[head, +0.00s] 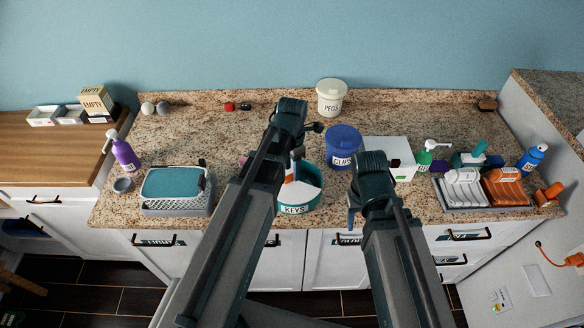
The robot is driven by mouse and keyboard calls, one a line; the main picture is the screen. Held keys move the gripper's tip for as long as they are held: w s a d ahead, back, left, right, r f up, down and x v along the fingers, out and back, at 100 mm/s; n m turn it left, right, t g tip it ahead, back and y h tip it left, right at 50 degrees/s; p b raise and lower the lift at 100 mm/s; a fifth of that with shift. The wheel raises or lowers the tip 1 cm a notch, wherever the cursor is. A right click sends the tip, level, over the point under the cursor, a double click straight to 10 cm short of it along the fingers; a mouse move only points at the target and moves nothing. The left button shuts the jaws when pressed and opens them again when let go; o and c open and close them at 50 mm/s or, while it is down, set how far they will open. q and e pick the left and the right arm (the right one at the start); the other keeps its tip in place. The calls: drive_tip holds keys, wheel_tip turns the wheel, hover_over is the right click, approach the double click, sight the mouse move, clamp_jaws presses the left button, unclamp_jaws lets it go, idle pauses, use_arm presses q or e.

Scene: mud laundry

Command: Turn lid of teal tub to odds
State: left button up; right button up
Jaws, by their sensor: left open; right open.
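The teal tub (297,209) stands on the counter in the middle, with a front label reading KEYS. Its top shows a white area with a small orange and blue patch; my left arm covers its left side, so I cannot tell how the lid sits. My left gripper (303,140) is open, behind and above the tub, and looks empty. My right gripper (354,200) is open, to the right of the tub and apart from it, its fingers partly hidden by its own wrist.
A blue tub marked CLIPS (342,146) and a white tub marked PEGS (331,97) stand behind. A white box (391,152), bottles and a rack (462,195) crowd the right. A basket (176,190) sits left. The counter's back left is mostly clear.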

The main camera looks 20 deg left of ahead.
use_arm(q)
wheel_tip(320, 180, up, 11)
drive_tip(key=p, duration=1)
drive_tip(key=shift+r, duration=0.2)
use_arm(e)
wheel_tip(320, 180, up, 11)
drive_tip(key=shift+r, duration=0.2)
use_arm(q)
drive_tip(key=shift+f, duration=0.15)
use_arm(e)
drive_tip(key=shift+f, duration=0.15)
